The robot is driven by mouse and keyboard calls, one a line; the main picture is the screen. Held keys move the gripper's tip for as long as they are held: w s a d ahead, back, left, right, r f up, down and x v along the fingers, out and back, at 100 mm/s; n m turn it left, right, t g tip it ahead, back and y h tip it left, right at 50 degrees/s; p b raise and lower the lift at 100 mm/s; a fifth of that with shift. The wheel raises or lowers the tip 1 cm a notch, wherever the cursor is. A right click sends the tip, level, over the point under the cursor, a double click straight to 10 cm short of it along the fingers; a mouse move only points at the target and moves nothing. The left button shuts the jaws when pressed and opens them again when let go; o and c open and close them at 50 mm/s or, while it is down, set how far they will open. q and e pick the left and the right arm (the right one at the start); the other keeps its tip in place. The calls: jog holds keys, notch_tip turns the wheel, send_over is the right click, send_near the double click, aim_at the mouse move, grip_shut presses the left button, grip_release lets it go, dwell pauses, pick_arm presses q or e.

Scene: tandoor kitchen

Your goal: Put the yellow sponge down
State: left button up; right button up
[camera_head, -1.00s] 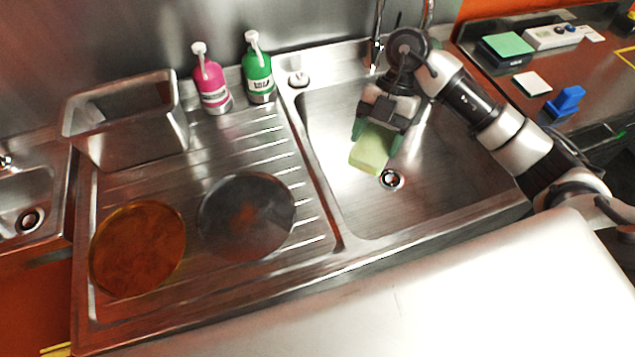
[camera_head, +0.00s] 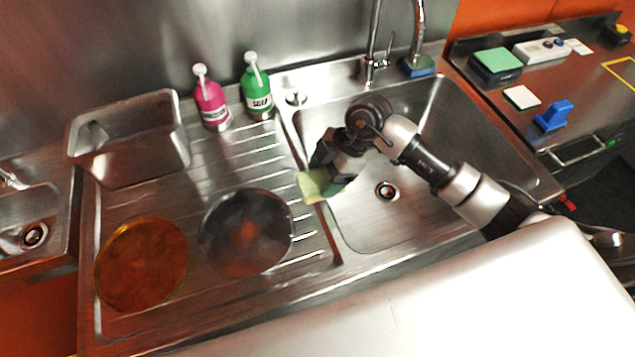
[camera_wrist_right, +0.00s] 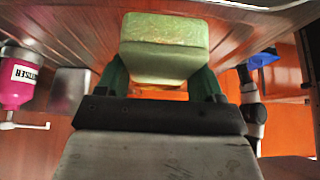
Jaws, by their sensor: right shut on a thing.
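The yellow sponge (camera_head: 314,186) is a pale yellow-green block in the head view, over the divider between the ribbed drainboard (camera_head: 222,146) and the sink basin (camera_head: 405,215). My right gripper (camera_head: 326,178) is shut on it. In the right wrist view the sponge (camera_wrist_right: 163,48) sits between the green fingers of the gripper (camera_wrist_right: 163,80). I cannot tell whether its underside touches the steel. My left gripper is not in view.
A dark round pan (camera_head: 245,232) and an orange-brown round plate (camera_head: 141,264) lie on the drainboard. A pink bottle (camera_head: 211,102), a green bottle (camera_head: 257,90) and a steel container (camera_head: 130,140) stand behind them. A tap (camera_head: 372,50) rises behind the basin.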

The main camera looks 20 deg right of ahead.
aim_at(318, 189)
jog(key=shift+w+a+f, duration=0.2)
jog(key=shift+a+f, duration=0.25)
jog(key=shift+a, duration=0.2)
notch_tip(318, 189, down, 3)
jog(key=shift+f+p, duration=0.15)
jog(key=shift+p, duration=0.45)
jog(key=shift+f, duration=0.4)
jog(key=shift+f, duration=0.1)
jog(key=shift+f, duration=0.1)
jog(key=o, duration=0.8)
